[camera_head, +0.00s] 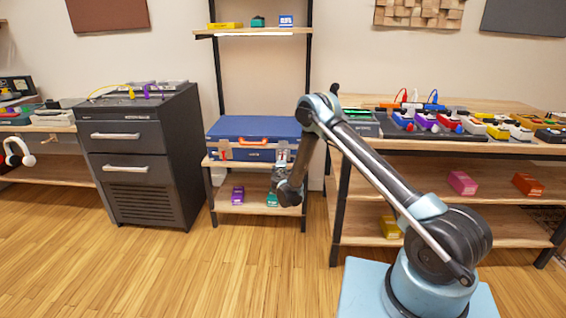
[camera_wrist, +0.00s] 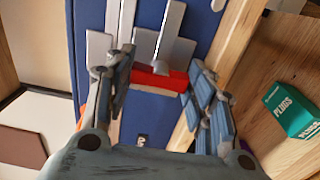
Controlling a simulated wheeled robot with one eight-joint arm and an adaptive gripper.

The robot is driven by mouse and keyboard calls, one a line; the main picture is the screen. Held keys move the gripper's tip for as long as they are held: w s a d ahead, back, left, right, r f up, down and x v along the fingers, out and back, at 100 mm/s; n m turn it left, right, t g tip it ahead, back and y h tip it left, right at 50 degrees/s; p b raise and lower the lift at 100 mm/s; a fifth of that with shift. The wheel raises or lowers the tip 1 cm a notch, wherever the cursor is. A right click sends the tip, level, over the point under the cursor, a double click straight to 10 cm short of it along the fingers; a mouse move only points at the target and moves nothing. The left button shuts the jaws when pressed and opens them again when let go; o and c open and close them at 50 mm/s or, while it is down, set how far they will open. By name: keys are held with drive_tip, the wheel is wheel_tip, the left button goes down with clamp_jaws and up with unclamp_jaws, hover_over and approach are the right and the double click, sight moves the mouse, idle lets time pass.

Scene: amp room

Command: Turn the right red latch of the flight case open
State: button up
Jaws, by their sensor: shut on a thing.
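The blue flight case (camera_head: 240,128) lies on the middle shelf of the black-framed rack, its front towards me. Its left red latch (camera_head: 224,152) and orange handle (camera_head: 253,143) show on the front. My gripper (camera_head: 283,158) is at the right end of the case front and hides the right latch there. In the wrist view the right red latch (camera_wrist: 158,79) lies across between the two fingers of my gripper (camera_wrist: 161,76), with silver metal plates around it on the blue case (camera_wrist: 145,125). The fingers are shut on the red latch.
A green plugs box (camera_wrist: 290,108) stands on the wooden shelf below the case. A purple box (camera_head: 238,195) is on that shelf too. A dark drawer cabinet (camera_head: 145,150) stands left of the rack, a wooden pedal table (camera_head: 470,148) right. The floor in front is clear.

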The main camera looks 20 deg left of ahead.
drive_tip(key=shift+w+d+f, duration=0.1)
drive_tip(key=shift+d, duration=0.05)
idle(0.3)
drive_tip(key=o, duration=1.1)
drive_tip(key=shift+c, duration=0.2)
